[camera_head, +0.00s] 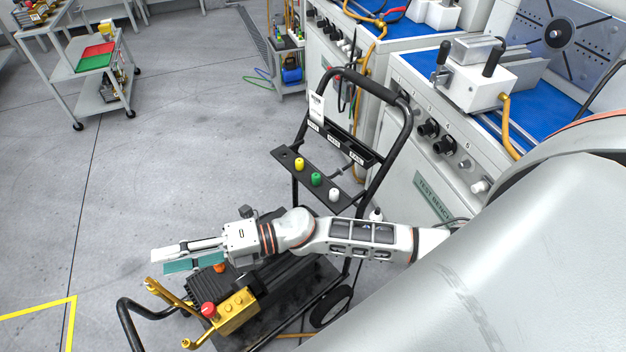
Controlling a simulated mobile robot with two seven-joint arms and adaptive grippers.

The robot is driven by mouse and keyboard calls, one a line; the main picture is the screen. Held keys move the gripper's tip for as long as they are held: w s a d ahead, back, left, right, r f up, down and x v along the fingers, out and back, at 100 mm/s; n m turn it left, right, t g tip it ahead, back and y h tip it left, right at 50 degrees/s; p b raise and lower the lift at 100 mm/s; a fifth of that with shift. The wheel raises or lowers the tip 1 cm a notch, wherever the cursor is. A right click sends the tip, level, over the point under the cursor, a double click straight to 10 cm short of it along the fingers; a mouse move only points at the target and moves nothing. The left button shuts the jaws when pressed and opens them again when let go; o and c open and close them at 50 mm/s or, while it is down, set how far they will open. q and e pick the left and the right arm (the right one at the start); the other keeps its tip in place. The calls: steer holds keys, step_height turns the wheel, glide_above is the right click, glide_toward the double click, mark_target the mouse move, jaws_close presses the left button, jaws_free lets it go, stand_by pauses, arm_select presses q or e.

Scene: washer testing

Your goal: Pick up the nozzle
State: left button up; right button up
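Three small nozzles stand in a black holder bar (325,181) on a wheeled pressure washer cart: a yellow nozzle (299,164), a green nozzle (316,179) and a white nozzle (334,194). My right gripper (160,261) reaches in from the right, below and left of the holder bar, with its fingers pointing left, away from the nozzles. The fingers show as pale grey and teal strips seen from above. My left gripper is out of view.
The cart's black handle (399,128) rises behind the nozzles. A brass pump (236,311) with a red knob (208,309) lies below my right gripper. A test bench (421,179) stands at right. Open floor (190,150) lies to the left.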

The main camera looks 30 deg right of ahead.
step_height(320, 180, down, 4)
steer(key=d+n+g+h, duration=0.2)
steer(key=n+g, duration=0.3)
steer(key=n, duration=0.2)
steer(key=n+h+b, duration=0.1)
steer(key=n+h, duration=0.6)
steer(key=h, duration=0.9)
glide_above(317, 175)
steer(key=a, duration=0.1)
step_height(317, 175, down, 3)
steer(key=shift+r, duration=0.1)
steer(key=shift+d+f, duration=0.2)
steer(key=shift+f, duration=0.35)
steer(key=shift+d+f, duration=0.15)
steer(key=shift+f, duration=0.35)
step_height(317, 175, down, 5)
steer(key=shift+d+f+b, duration=0.1)
steer(key=shift+f+b, duration=0.1)
steer(key=shift+b, duration=0.5)
steer(key=shift+c, duration=0.3)
jaws_close()
